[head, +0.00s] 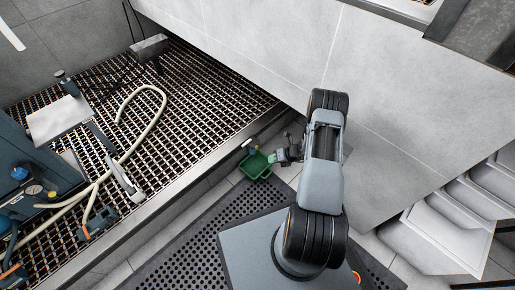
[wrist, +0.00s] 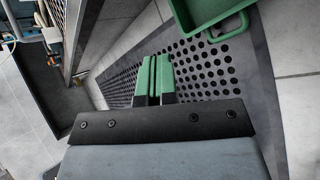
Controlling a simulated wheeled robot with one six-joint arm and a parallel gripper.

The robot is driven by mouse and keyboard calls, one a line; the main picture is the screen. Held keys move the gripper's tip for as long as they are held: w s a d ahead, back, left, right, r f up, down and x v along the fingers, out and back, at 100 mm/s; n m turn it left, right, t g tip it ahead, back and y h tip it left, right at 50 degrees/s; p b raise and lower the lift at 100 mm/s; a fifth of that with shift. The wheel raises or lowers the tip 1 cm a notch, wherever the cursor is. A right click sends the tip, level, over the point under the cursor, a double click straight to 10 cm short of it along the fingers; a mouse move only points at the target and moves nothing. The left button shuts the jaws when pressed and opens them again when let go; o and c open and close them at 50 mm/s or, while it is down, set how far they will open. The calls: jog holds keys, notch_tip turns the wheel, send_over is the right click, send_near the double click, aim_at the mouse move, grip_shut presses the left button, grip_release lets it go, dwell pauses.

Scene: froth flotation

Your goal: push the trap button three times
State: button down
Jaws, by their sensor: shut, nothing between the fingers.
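I cannot make out a button that is clearly the trap button in either view. My gripper (head: 273,158) shows in the head view at the end of my arm, close to a green container. In the wrist view my gripper (wrist: 155,62) has its two green fingers side by side, shut and empty, over a perforated dark mat. The green container (wrist: 207,12) is at the top right there, partly cut off, with a handle. It also shows in the head view (head: 256,167), with a small yellow spot at its far side.
A metal grating (head: 190,85) with a pale hose (head: 130,145) fills the left, edged by a raised kerb. Blue equipment with a gauge (head: 34,189) stands at far left. The perforated mat (head: 185,245) lies on the floor. Pale bins (head: 445,235) are at right.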

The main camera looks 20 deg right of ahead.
aim_at(257, 147)
jog(key=f+m, duration=0.1)
jog(key=d+f+m+t, duration=0.1)
jog(key=f+m, duration=0.2)
jog(key=m, duration=0.1)
jog(key=shift+d+f+h, duration=0.25)
jog(key=shift+d+h, duration=0.1)
jog(key=shift+h, duration=0.05)
jog(key=w+a+b, duration=0.2)
jog(key=w+a, duration=0.1)
jog(key=w, duration=0.5)
jog(key=shift+a+b, duration=0.3)
jog(key=shift+a, duration=0.05)
jog(key=shift+w+a, duration=0.1)
jog(key=shift+w, duration=0.05)
dwell(1.8)
jog(key=shift+w+a, duration=0.1)
jog(key=shift+w, duration=0.1)
jog(key=shift+w+a, duration=0.2)
jog(key=shift+w, duration=0.25)
dwell(0.9)
jog(key=shift+s+d, duration=0.1)
jog(key=shift+s+d+p, duration=0.3)
jog(key=shift+s, duration=0.45)
